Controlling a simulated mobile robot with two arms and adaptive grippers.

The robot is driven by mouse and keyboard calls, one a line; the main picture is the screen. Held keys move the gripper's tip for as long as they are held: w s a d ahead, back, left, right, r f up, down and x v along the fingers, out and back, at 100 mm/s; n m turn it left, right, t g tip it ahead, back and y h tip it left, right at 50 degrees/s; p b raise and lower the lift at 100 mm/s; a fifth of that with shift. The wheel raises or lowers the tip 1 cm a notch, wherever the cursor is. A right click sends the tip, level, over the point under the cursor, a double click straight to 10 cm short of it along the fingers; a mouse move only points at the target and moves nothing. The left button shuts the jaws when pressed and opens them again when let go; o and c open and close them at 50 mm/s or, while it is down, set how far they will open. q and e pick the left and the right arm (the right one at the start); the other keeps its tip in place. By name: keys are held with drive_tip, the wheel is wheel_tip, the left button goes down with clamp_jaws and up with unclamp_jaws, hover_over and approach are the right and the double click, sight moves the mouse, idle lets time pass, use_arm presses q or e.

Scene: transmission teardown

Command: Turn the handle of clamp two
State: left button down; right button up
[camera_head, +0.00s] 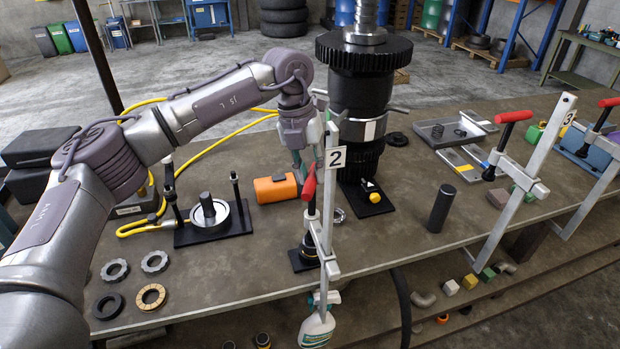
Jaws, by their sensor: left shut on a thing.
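Clamp two is a grey bar clamp marked with a "2" plate (335,158), standing at the front edge of the workbench (400,235). Its red handle (309,184) is roughly upright, just left of the bar. My left gripper (304,165) reaches down from above with its greenish fingers at the top of this handle. It is shut on the handle; the clamp bar and handle partly hide the fingertips. My right gripper is not in view.
A tall dark gear assembly (361,95) stands right behind the clamp. A black cylinder (441,208) and another red-handled clamp (515,116) stand to the right. Several rings lie at the front left.

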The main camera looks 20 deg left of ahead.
use_arm(q)
drive_tip(key=m, duration=0.2)
drive_tip(key=m+b, duration=0.1)
drive_tip(key=shift+w+d+r+m+g, duration=0.1)
drive_tip(key=shift+d+m+g, duration=0.05)
drive_tip(key=shift+m+g, duration=0.2)
drive_tip(key=m, duration=0.4)
drive_tip(key=shift+d+m+g, duration=0.15)
drive_tip(key=shift+m+g, duration=0.2)
drive_tip(key=m+y, duration=0.1)
drive_tip(key=m, duration=0.4)
drive_tip(key=shift+d+r+g, duration=0.15)
drive_tip(key=shift+g, duration=0.25)
drive_tip(key=shift+m+y, duration=0.5)
drive_tip(key=shift+m, duration=1.9)
drive_tip(key=c, duration=1.1)
unclamp_jaws()
drive_tip(key=shift+o, duration=0.5)
